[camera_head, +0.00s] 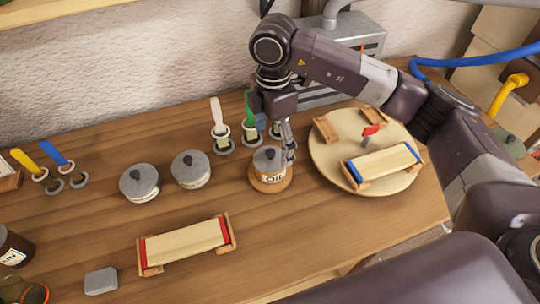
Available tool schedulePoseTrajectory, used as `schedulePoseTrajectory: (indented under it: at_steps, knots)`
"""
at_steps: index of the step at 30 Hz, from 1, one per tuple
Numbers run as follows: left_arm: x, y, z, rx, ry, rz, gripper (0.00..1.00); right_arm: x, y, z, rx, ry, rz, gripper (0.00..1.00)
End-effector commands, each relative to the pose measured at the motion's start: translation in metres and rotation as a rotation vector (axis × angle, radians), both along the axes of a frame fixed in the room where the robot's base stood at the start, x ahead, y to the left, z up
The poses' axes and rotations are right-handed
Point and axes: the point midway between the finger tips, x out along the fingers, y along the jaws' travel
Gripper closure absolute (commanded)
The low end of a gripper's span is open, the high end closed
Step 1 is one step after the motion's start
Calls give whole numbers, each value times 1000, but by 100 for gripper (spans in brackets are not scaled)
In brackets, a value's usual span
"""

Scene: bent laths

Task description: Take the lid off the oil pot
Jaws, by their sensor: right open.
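My right gripper (289,150) points down from above, at the right edge of the lid. It is open, with a finger close beside the lid's right side. I cannot tell whether it touches the pot. The arm hides part of the space behind the pot. My left gripper is not in view.
Two other lidded grey pots (140,182) (190,168) stand to the left. A round wooden board (335,190) with laths on blocks lies close on the right. A lath on a red-ended stand (187,242) is in front. Upright handled tools (218,122) stand behind.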

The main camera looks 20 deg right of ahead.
Motion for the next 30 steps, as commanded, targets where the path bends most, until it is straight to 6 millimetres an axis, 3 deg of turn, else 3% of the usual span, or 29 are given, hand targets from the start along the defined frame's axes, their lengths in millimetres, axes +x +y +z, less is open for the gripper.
schedulePoseTrajectory:
  at_steps: [4, 9, 18, 27, 30]
  knots:
    - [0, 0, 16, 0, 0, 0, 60, 3, 5, -18, 1, 6, 2, 15]
    - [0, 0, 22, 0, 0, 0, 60, 5, 6, -42, 1, 3, 3, 15]
    - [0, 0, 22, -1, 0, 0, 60, 5, 6, -49, 3, 2, 4, 15]
    - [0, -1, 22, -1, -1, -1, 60, 5, 6, -49, 4, 1, 4, 48]
    - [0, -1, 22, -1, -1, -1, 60, 5, 6, -49, 3, 1, 4, 55]
